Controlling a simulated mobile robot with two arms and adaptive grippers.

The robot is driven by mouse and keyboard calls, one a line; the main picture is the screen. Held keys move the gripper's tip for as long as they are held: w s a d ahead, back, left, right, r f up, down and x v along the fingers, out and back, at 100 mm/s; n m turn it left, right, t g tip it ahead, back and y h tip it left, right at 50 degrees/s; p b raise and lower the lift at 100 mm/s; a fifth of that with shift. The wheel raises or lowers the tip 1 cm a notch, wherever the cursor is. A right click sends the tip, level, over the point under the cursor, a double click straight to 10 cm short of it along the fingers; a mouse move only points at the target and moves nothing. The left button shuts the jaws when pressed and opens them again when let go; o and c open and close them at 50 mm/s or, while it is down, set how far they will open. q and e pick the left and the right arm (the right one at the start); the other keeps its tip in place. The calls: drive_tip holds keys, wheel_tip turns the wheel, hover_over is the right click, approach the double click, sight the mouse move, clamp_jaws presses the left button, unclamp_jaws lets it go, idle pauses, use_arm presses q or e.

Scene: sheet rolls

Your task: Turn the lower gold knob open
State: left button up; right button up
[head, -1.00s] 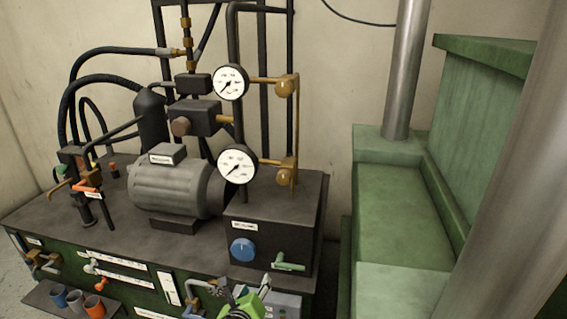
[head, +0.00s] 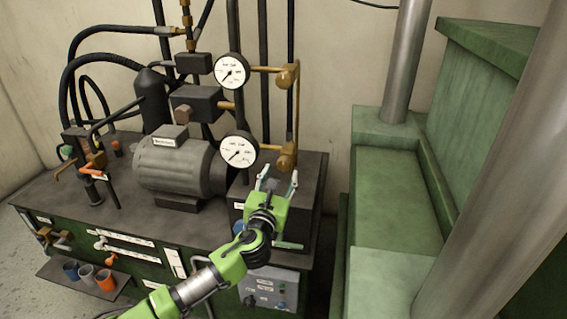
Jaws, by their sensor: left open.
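The lower gold knob (head: 285,162) is at the right end of the brass pipe beside the lower white gauge (head: 238,151). The upper gold knob (head: 285,79) is above it, next to the upper white gauge (head: 231,71). My left gripper (head: 278,178), green with pale fingers, is open and empty. In the picture its fingertips are just below the lower knob; I cannot tell the gap in depth. My right gripper is not in view.
A grey motor (head: 172,163) sits on the dark bench left of the gauges. Black hoses and a black cylinder (head: 152,101) stand behind it. Cups (head: 104,279) rest on a low shelf. A green stepped structure (head: 395,190) and a metal column are at the right.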

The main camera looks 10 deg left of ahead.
sight(283, 167)
use_arm(q)
drive_tip(key=shift+w, duration=2.75)
drive_tip(key=c, duration=1.1)
